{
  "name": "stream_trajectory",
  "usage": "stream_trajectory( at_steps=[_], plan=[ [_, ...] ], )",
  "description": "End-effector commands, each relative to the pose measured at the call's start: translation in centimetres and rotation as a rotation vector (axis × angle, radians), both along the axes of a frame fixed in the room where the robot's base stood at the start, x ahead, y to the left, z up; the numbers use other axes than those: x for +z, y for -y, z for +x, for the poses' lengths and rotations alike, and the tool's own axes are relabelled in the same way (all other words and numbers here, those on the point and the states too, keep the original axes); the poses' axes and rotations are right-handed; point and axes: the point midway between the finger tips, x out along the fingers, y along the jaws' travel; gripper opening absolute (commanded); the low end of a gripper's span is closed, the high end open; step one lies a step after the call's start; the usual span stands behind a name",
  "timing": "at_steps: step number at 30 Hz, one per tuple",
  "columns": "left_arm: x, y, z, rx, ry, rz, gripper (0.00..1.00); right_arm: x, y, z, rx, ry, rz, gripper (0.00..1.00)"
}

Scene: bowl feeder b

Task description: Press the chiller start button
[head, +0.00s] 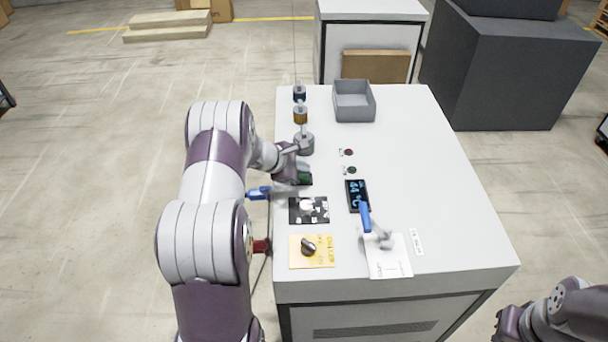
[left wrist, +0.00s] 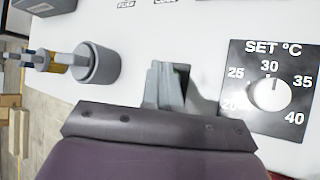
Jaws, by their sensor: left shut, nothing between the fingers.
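The green start button (head: 304,178) sits on a dark plate near the left edge of the white chiller top (head: 430,190), between the grey pipe fitting and the temperature dial. My left gripper (head: 298,179) is over that plate, shut and empty. In the left wrist view, its closed fingers (left wrist: 166,86) point down at the plate, beside the temperature dial. They hide the button there, and I cannot tell whether they touch it. My right gripper's fingers are not seen; only part of my right arm shows at the lower right.
The SET °C dial (head: 308,208) and a yellow-plated switch (head: 309,248) lie nearer. A grey fitting (head: 304,144) stands behind my gripper. The right side is clear.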

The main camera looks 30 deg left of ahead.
Motion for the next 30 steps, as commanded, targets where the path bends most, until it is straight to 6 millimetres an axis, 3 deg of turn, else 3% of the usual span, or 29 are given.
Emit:
stream_trajectory(
  at_steps=[11, 24, 30],
  plan=[
    [0.5, 0.0, 0.0, 0.000, 0.001, 0.001, 0.00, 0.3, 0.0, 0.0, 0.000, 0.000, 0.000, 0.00],
    [4.8, 0.0, 0.1, 0.000, 0.002, 0.001, 0.00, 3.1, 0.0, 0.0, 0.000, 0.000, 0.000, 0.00],
    [5.2, 0.0, 0.0, 0.001, 0.001, 0.000, 0.00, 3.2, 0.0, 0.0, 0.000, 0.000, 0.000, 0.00]
  ],
)
